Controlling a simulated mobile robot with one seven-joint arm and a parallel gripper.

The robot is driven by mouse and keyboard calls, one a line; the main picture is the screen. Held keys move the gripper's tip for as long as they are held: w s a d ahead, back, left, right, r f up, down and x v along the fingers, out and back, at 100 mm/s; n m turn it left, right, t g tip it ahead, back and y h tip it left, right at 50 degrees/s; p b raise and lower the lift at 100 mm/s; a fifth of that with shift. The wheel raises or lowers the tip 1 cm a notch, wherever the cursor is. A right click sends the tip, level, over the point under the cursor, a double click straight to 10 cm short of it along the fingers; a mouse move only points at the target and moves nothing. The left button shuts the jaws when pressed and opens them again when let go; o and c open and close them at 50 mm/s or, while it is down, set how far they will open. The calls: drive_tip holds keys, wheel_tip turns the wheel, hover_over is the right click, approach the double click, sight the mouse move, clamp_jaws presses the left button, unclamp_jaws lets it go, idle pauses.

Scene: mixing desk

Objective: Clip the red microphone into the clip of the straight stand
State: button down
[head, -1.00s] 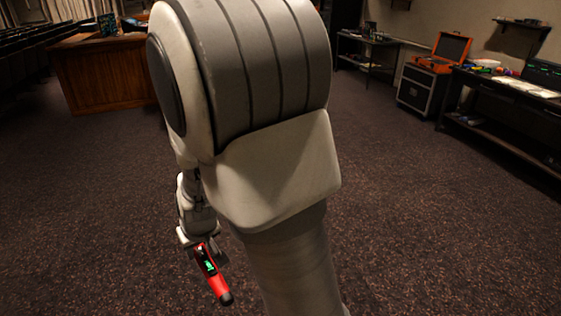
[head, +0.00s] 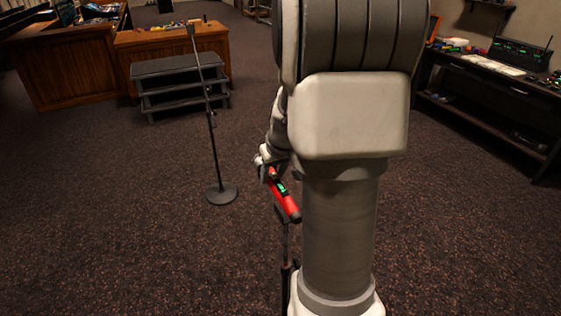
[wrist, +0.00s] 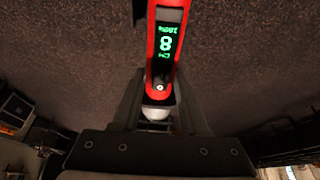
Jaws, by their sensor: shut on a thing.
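The red microphone (head: 284,196) slants down to the right in the head view, its dark end lowest. My gripper (head: 270,170) is shut on its upper end. In the wrist view the microphone (wrist: 165,58), with a green-lit display, sits between the fingers of my gripper (wrist: 158,97). A straight stand (head: 214,150) with a round base rises left of my gripper, apart from it; its dark top piece (head: 191,30) is too small to make out. A second dark stand (head: 286,275) shows just below the microphone; its lower part is partly hidden, and I cannot tell whether they touch.
Dark steps (head: 180,82) stand before a wooden desk (head: 215,45) at the back left. A black table (head: 490,115) with equipment is along the right. Carpeted floor is open between them. My arm hides much of the centre.

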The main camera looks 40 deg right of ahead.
sight(281, 189)
wheel_tip(281, 189, down, 6)
drive_tip(key=d+b, duration=0.2)
drive_tip(key=b, duration=0.3)
drive_tip(key=shift+s, duration=0.3)
drive_tip(key=shift+r+g+p, duration=0.1)
drive_tip(key=shift+g+p, duration=0.2)
drive_tip(key=shift+p, duration=0.9)
idle(0.4)
drive_tip(key=shift+r+b, duration=0.1)
drive_tip(key=shift+b, duration=0.3)
idle(0.9)
drive_tip(key=shift+f+b, duration=0.9)
idle(0.7)
unclamp_jaws()
drive_tip(key=shift+s+a, duration=0.1)
idle(0.7)
